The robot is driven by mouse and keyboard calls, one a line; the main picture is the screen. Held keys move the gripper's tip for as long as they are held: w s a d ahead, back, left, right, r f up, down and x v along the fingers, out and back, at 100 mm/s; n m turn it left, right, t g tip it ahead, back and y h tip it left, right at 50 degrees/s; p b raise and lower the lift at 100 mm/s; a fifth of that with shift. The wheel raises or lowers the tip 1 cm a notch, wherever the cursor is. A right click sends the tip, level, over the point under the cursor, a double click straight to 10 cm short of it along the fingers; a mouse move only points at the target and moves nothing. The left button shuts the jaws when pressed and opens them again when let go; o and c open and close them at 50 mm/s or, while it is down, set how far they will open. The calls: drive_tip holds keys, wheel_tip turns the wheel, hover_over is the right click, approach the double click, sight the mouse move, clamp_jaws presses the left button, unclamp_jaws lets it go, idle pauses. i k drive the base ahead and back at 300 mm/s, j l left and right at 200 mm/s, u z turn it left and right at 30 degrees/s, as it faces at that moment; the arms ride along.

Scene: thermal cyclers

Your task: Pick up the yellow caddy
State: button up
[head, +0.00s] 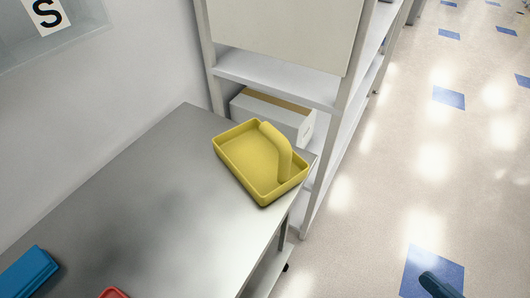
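The yellow caddy (240,170) is a shallow rectangular tray with rounded corners and a thick arched handle (281,152) on its right side. It stands upright on the grey metal table (150,190), at the far right end near the table's edge, and looks empty. A dark rounded piece (441,286) at the bottom right edge of the head view may be the tip of my gripper, over the floor and well apart from the caddy. The rest of it is out of frame, so its opening does not show.
A blue object (28,272) and a red object (113,293) are cut off at the lower left of the table. A white shelf rack (275,78) with a white box (270,115) stands just behind the caddy. Open floor (400,190) lies to the right.

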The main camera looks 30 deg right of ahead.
sight(263, 161)
drive_tip(key=j+z, duration=0.1)
drive_tip(key=z, duration=1.45)
drive_tip(key=k+j+z, duration=0.3)
drive_tip(key=k+j, duration=0.55)
drive_tip(key=j, duration=0.1)
